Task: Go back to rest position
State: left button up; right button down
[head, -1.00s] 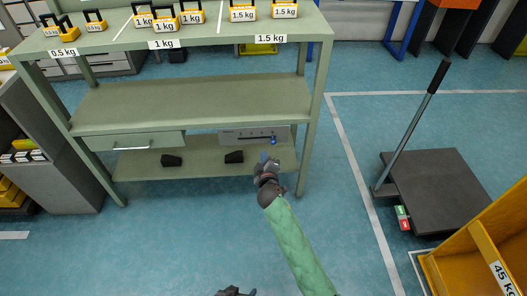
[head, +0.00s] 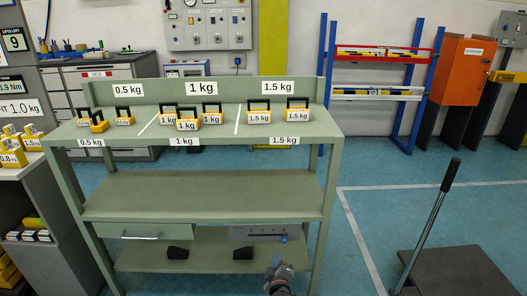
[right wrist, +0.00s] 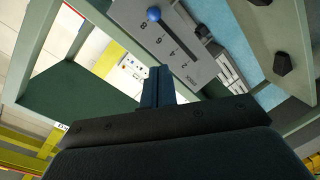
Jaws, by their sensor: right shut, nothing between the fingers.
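My right gripper (head: 277,262) is at the lower middle of the head view, just below and in front of the grey gate mechanism panel (head: 253,234) under the green workbench. Its fingers (right wrist: 156,88) are shut and empty in the right wrist view. The panel (right wrist: 165,45) there has a numbered slot and a blue knob (right wrist: 153,14). The knob also shows in the head view (head: 284,238). The gripper stands apart from the knob. My left gripper is not in view.
The green workbench (head: 200,187) holds several yellow weights (head: 187,122) on top. A closed drawer (head: 150,231) and two black blocks (head: 178,253) sit low on it. A platform cart (head: 455,272) stands at the right. Blue floor (head: 350,265) is clear between them.

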jog(key=s+d+m+g+h, duration=0.3)
jog(key=d+m+g, duration=0.2)
jog(key=m, duration=0.1)
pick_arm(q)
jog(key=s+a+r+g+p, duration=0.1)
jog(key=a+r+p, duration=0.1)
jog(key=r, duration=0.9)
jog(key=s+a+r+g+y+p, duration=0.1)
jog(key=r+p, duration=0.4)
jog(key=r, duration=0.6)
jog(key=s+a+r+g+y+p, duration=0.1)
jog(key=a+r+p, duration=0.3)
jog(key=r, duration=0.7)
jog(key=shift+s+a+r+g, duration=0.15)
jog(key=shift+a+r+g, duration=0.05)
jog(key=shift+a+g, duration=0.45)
pick_arm(e)
jog(key=s+d+r+m+g+y, duration=0.1)
jog(key=s+r+g, duration=0.2)
jog(key=s, duration=1)
jog(key=s+d+r+m+g+y, duration=0.1)
jog(key=s+r+g+y, duration=0.1)
jog(key=s, duration=1.1)
jog(key=s+r+m+g+y, duration=0.1)
jog(key=s+r+g, duration=0.3)
jog(key=s, duration=1)
jog(key=shift+d+r+y, duration=0.3)
jog(key=shift+d+r, duration=0.1)
jog(key=shift+r, duration=0.2)
jog(key=shift+s, duration=0.1)
